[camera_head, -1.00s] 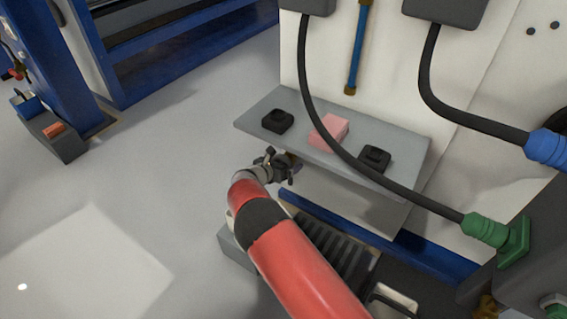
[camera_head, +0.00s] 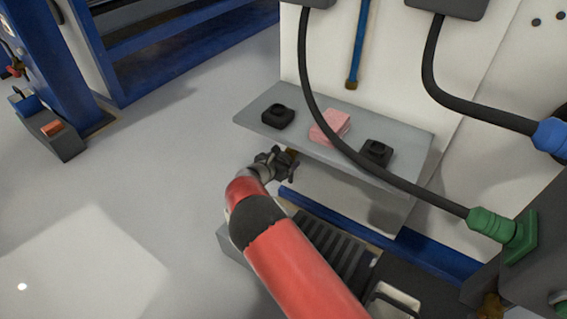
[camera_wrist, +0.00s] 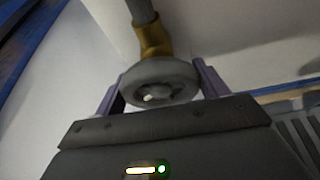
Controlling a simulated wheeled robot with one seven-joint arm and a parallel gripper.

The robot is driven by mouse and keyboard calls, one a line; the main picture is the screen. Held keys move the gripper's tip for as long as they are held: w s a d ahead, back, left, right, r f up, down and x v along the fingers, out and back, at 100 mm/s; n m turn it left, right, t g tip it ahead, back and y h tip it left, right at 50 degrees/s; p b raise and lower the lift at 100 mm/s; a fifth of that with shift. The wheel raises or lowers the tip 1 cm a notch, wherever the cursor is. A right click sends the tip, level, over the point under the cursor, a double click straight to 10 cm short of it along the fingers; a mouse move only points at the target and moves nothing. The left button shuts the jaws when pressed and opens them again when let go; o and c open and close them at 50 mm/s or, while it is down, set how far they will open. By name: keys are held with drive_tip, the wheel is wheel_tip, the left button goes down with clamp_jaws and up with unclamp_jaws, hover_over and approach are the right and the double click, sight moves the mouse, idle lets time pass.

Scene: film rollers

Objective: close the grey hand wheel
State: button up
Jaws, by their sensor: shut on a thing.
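The grey hand wheel (camera_wrist: 160,80) sits on a brass valve body (camera_wrist: 152,40) at the end of a grey pipe in the wrist view. My gripper (camera_wrist: 158,85) has one finger on each side of the wheel's rim and is shut on it. In the head view my gripper (camera_head: 282,163) is under the front edge of the grey shelf, at the end of my red arm.
The grey shelf (camera_head: 255,118) above my gripper bears two black blocks (camera_head: 278,115) (camera_head: 376,152) and a pink block (camera_head: 330,127). A black hose (camera_head: 395,184) crosses in front of it. A ribbed dark grate (camera_head: 335,250) lies below.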

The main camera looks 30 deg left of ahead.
drive_tip(key=m+y+b, duration=0.1)
drive_tip(key=b, duration=0.4)
drive_tip(key=shift+f+m, duration=0.4)
drive_tip(key=shift+m+y+b, duration=0.4)
drive_tip(key=shift+b, duration=0.7)
drive_tip(key=shift+r+t+b, duration=0.25)
drive_tip(key=shift+t+b, duration=0.05)
drive_tip(key=shift+b, duration=0.5)
drive_tip(key=shift+r, duration=0.1)
drive_tip(key=shift+m, duration=0.3)
drive_tip(key=o, duration=1)
drive_tip(key=shift+c, duration=0.2)
drive_tip(key=v, duration=0.8)
drive_tip(key=shift+w+d, duration=0.1)
drive_tip(key=shift+d, duration=0.05)
